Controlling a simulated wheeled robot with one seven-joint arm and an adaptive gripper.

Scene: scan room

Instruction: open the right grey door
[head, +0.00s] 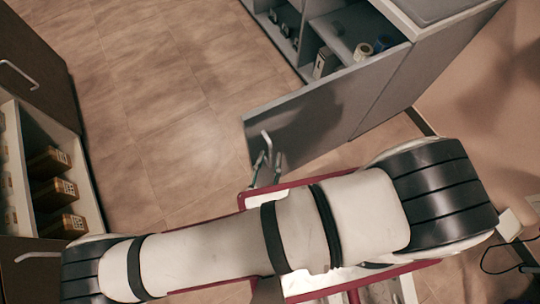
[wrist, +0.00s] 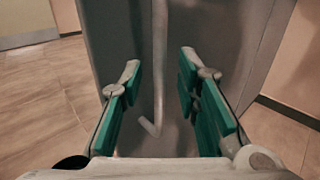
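The right grey door (head: 310,125) stands swung open from the grey cabinet, its outer face towards my arm. Its pale bar handle (head: 266,142) is near the free edge. In the wrist view the door (wrist: 180,30) fills the middle, and the handle (wrist: 160,70) runs upright between my fingers. My gripper (head: 265,165) is beside the handle in the head view, partly hidden by my arm. In the wrist view my gripper (wrist: 162,100) is open, with green pads on either side of the handle and a visible gap to each.
The cabinet's interior shows a small box (head: 325,62) and rolls (head: 364,51). A brown cabinet (head: 38,60) with an open shelf of boxes (head: 50,160) stands at left. The tiled floor (head: 165,95) between is clear. A wall and cable (head: 495,268) are at right.

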